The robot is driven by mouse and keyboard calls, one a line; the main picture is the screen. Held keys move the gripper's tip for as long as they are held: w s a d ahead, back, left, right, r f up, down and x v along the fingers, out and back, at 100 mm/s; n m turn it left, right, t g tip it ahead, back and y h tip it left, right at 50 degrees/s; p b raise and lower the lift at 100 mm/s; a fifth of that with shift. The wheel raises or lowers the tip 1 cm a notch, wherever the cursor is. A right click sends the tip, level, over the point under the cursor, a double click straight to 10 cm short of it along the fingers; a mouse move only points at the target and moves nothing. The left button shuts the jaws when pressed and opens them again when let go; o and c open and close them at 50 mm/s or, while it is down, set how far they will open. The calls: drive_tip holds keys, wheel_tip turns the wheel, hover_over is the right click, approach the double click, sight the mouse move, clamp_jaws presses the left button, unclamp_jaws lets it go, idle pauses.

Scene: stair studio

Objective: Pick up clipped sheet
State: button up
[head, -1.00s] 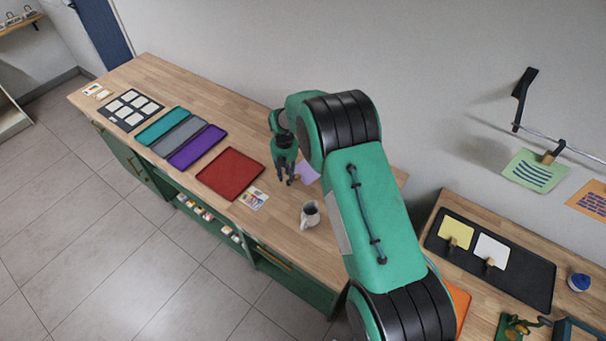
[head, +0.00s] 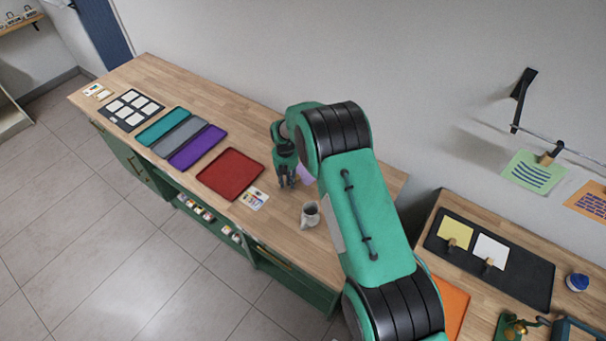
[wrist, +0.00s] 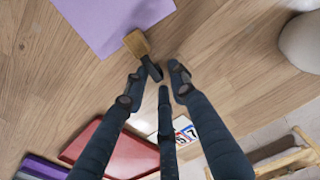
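A lilac sheet (wrist: 112,18) lies on the wooden counter in the wrist view, with a wood-and-black clip (wrist: 137,43) at its near corner. In the head view the sheet (head: 306,174) shows only partly behind my arm. My gripper (wrist: 160,82) has its dark fingers spread, with the clip's black end at the gap between the fingertips. I cannot tell whether any finger touches it. In the head view my gripper (head: 288,183) points down over the counter just left of the sheet.
A grey mug (head: 310,215) stands near the counter's front edge. A red tray (head: 230,174) and a small printed card (head: 253,198) lie to the left. Other clipped sheets lie on a black tray (head: 526,279), and a green one (head: 535,171) hangs from a rail.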

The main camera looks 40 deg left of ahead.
drive_tip(key=shift+f, duration=0.3)
idle(0.4)
